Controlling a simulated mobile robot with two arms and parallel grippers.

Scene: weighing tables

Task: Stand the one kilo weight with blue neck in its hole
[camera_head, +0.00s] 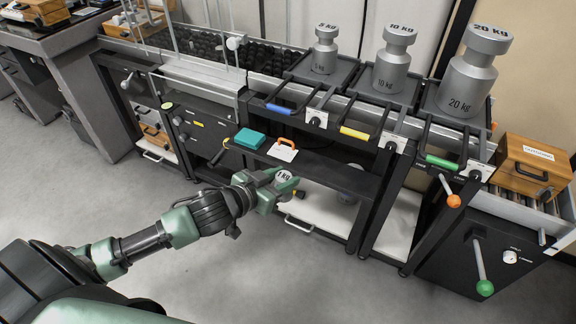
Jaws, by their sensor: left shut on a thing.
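My left gripper (272,188) is shut on a small grey weight (284,176) marked 1 kg. It holds the weight in the air in front of the dark shelf. The top of the weight faces the camera. Its neck is hidden, so I cannot tell its colour. I cannot make out which hole belongs to it. A wooden block (130,25) with small weights stands at the far upper left, too small to read clearly. My right gripper is not in view.
Large 5 kg (323,55), 10 kg (391,70) and 20 kg (466,85) weights stand on the bench. A teal box (249,138) and an orange-handled white item (284,149) lie on the dark shelf. A wooden box (530,165) is at right. Grey floor in front is clear.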

